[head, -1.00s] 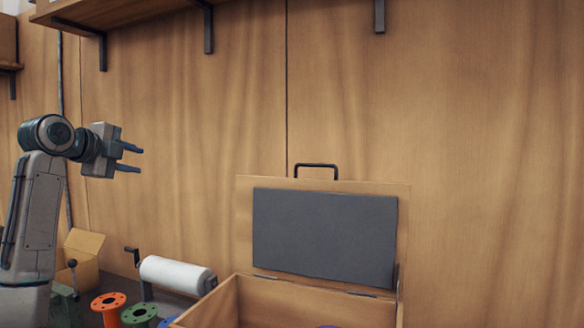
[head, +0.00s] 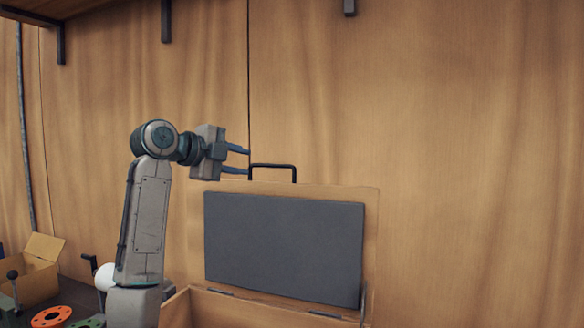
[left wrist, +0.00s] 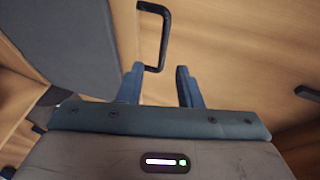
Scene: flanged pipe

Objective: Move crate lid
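The wooden crate lid (head: 370,230) stands open and upright, with a dark grey panel (head: 283,248) on its inner face. A black handle (head: 273,166) sits on the lid's top edge. My left gripper (head: 240,160) is open and empty just left of the handle in the head view. In the left wrist view the handle (left wrist: 163,38) lies just beyond the open left fingertips (left wrist: 159,72), apart from them as far as I can tell. The wooden crate (head: 190,305) shows only at its top, cut off by the lower edge. My right gripper is not in view.
At the lower left are an open cardboard box (head: 38,268), an orange flange (head: 52,316), a green flange (head: 92,322) and a white roll (head: 104,277) partly behind my arm. A wooden wall (head: 450,150) stands behind the lid. A shelf hangs above at the upper left.

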